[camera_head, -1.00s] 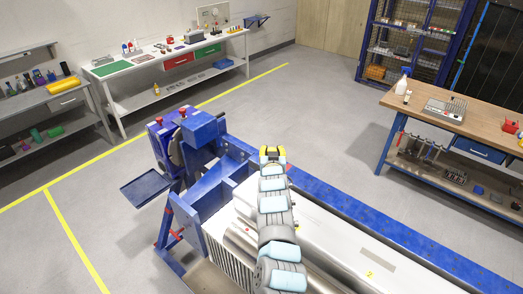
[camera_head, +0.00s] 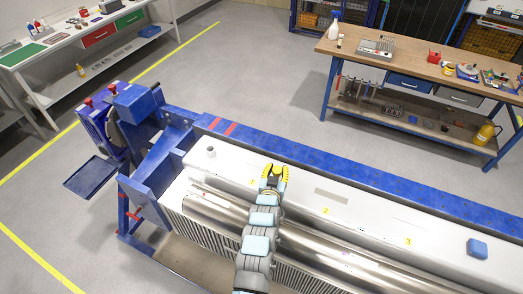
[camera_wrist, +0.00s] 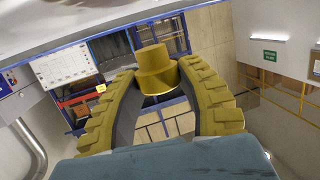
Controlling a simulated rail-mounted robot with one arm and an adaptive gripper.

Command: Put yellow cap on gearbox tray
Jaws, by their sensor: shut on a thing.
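My gripper (camera_head: 275,178) is above the long white bed of the blue jig, near the middle of the head view. In the wrist view its two yellow ribbed fingers (camera_wrist: 160,92) close around a yellow cap (camera_wrist: 155,68), a stepped cylinder held at the fingertips. In the head view the cap cannot be told apart from the yellow fingers. I cannot tell for sure which thing is the gearbox tray. A flat dark blue tray (camera_head: 92,178) sticks out at the jig's left end, and a grey tray-like item (camera_head: 376,48) sits on the wooden workbench (camera_head: 420,62).
The jig's blue rail (camera_head: 350,165) runs to the right behind the white bed (camera_head: 345,210). A small blue block (camera_head: 477,248) lies on the bed at right. A white spray bottle (camera_head: 334,32) stands on the wooden workbench. Open grey floor (camera_head: 250,70) lies between jig and benches.

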